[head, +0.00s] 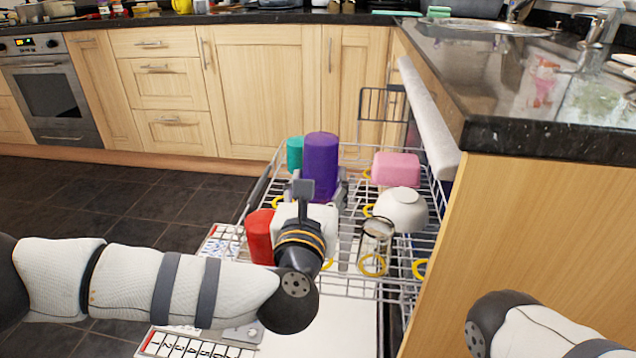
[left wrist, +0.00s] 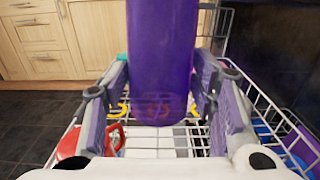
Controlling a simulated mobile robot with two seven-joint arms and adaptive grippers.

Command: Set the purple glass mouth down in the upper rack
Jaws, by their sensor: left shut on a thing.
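The purple glass (head: 321,155) is upright between the fingers of my left gripper (head: 324,188), over the back middle of the upper rack (head: 350,292). Its upper end looks flat and closed in the head view. In the left wrist view the purple glass (left wrist: 162,50) fills the space between the two pads of the left gripper (left wrist: 160,88). Its lower end shows near the wires, but I cannot tell whether it touches them. My right gripper is out of view; only part of the right arm shows at lower right.
A teal cup (head: 295,154) stands close behind the glass on the left. A red cup (head: 259,236) is by my left wrist. A pink container (head: 396,168), a white bowl (head: 402,208) and a clear glass (head: 376,238) occupy the rack's right side. The granite counter (head: 500,95) edges the right.

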